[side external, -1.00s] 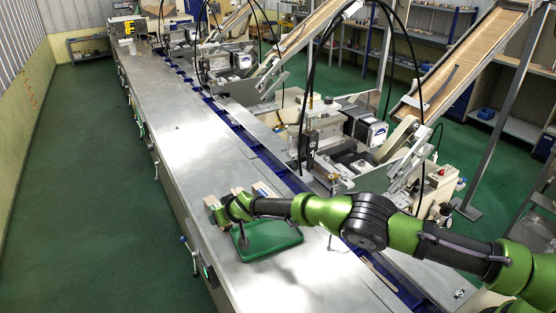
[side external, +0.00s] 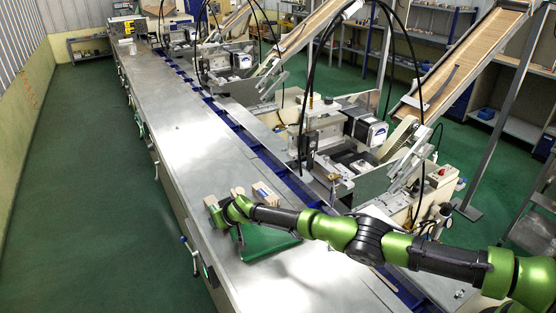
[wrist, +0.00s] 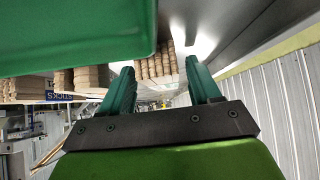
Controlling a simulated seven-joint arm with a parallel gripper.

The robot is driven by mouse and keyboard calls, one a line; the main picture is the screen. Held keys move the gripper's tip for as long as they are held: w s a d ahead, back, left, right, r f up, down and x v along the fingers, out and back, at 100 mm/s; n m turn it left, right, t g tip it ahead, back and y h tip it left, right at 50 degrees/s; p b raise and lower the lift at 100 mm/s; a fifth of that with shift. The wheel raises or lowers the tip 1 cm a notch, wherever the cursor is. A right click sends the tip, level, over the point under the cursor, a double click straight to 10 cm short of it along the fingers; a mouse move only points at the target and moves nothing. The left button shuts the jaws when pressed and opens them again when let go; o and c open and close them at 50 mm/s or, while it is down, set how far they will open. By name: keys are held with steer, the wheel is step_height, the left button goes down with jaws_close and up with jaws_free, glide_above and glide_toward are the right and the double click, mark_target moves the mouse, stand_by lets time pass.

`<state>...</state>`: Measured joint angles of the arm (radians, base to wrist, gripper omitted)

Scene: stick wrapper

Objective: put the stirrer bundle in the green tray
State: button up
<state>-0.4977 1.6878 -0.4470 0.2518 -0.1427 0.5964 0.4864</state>
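The green tray (side external: 265,243) lies flat on the metal bench, partly hidden behind my arm. It also fills the upper left of the wrist view (wrist: 70,30). Several tan stirrer bundles sit just beyond the tray, one (side external: 263,190) to the right of my gripper. In the wrist view one bundle (wrist: 156,64) shows between the two green fingertips, with gaps on both sides. Two others (wrist: 88,78) are to its left. My gripper (wrist: 163,80) is open and empty; in the side view (side external: 236,214) it is low over the bench by the tray's far left edge.
The bench's left edge drops to the green floor.

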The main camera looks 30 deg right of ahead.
steer(key=c, duration=1)
steer(key=shift+o, duration=0.2)
steer(key=shift+r, duration=0.15)
